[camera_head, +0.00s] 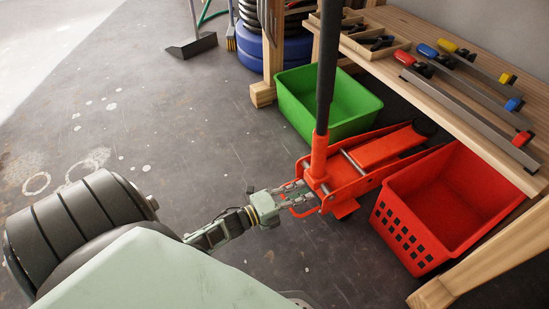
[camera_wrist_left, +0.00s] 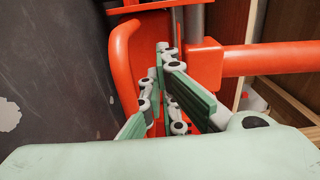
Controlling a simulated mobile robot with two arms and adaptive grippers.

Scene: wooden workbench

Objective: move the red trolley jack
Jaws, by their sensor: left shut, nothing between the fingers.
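The red trolley jack (camera_head: 380,150) stands on the floor between a green crate and a red crate, partly under the workbench. Its long black handle (camera_head: 328,70) rises upright from a red socket. My left gripper (camera_head: 303,192) is at the near end of the jack, beside the handle socket and a red loop-shaped bar. In the left wrist view the jack's red parts (camera_wrist_left: 122,75) fill the space behind my gripper (camera_wrist_left: 165,95). Its fingers are shut with nothing held between them. Whether they touch the jack is unclear. My right gripper is not in view.
The green crate (camera_head: 285,98) is behind the jack and the red crate (camera_head: 392,225) is right of it. The wooden workbench (camera_head: 460,95) with clamps overhangs them, its front leg (camera_head: 470,262) at lower right. Blue-rimmed tyres stand at the back. The floor on the left is open.

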